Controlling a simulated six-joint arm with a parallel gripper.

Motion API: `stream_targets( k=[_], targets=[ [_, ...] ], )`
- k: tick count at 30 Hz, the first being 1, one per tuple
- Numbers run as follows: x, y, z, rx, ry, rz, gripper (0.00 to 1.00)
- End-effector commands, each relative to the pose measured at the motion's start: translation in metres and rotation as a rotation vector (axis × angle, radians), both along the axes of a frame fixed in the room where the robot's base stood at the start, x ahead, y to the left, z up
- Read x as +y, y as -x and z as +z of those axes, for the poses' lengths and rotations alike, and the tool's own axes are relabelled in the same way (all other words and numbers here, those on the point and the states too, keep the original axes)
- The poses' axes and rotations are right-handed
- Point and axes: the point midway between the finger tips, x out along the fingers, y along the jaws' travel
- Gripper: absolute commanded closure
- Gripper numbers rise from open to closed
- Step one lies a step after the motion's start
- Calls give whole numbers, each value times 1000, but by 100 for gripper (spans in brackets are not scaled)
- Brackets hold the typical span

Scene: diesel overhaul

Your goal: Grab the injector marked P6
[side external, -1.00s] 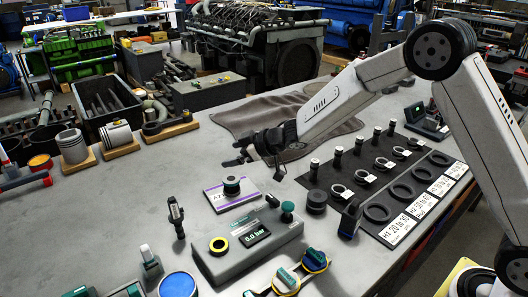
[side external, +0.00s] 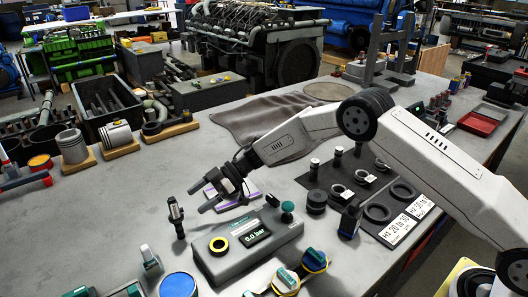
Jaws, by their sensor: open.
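No P6 marking is legible in this view. A slim dark upright part (side external: 176,217) that looks like an injector stands on the grey bench, left of the pressure tester. My gripper (side external: 197,200) is open and empty. It is up and to the right of that part, with a visible gap, its fingers pointing left. It covers most of a purple-edged card (side external: 246,196) and the round part on it. Several small upright cylinders, one of them a dark one with a pale top (side external: 314,168), stand on a black mat (side external: 327,185); my arm hides part of it.
A pressure tester (side external: 248,246) reading 0.0 bar stands in front of my gripper. Yellow-ringed parts (side external: 315,260) and a blue round container (side external: 178,286) lie nearer. Pistons on wooden blocks (side external: 117,136) stand far left.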

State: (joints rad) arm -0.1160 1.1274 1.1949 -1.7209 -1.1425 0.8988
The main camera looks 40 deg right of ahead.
Motion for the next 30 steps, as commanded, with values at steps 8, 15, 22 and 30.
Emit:
stream_targets(
  k=[8, 15, 22, 30],
  targets=[
    [19, -2, -8, 0, 0, -1, 2],
    [23, -3, -9, 0, 0, -2, 2],
    [36, -3, -13, 0, -1, -1, 2],
    [64, -5, -25, -2, 0, -1, 2]
  ],
)
